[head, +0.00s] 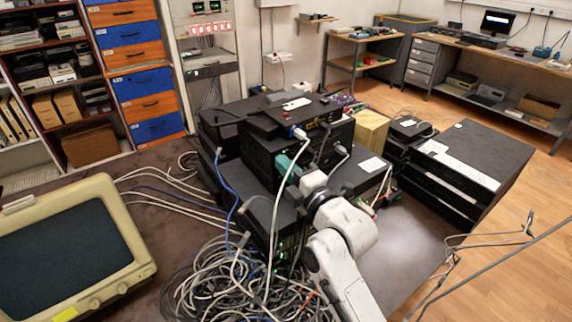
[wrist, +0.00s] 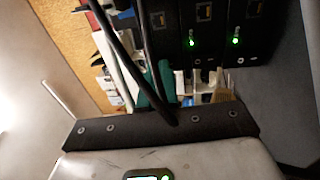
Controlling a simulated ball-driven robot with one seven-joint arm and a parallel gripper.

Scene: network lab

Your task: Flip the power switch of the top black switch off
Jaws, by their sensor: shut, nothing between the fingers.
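A stack of black switches stands in the middle of the head view. The top black switch (head: 275,122) is a flat box with a white label on it and a grey cable plugged in at its front right. My gripper (head: 287,164) is shut and empty, close in front of the stack, below the top switch's front edge. In the wrist view, black device faces (wrist: 215,35) with ports and two green lights show beyond the gripper. Cables cross in front. I cannot make out the power switch or whether the fingers touch anything.
Tangled cables (head: 225,285) lie in front of the stack. An old monitor (head: 70,245) stands at the left and black boxes (head: 460,165) at the right. Cables hang close around my gripper. The table right of my arm is mostly clear.

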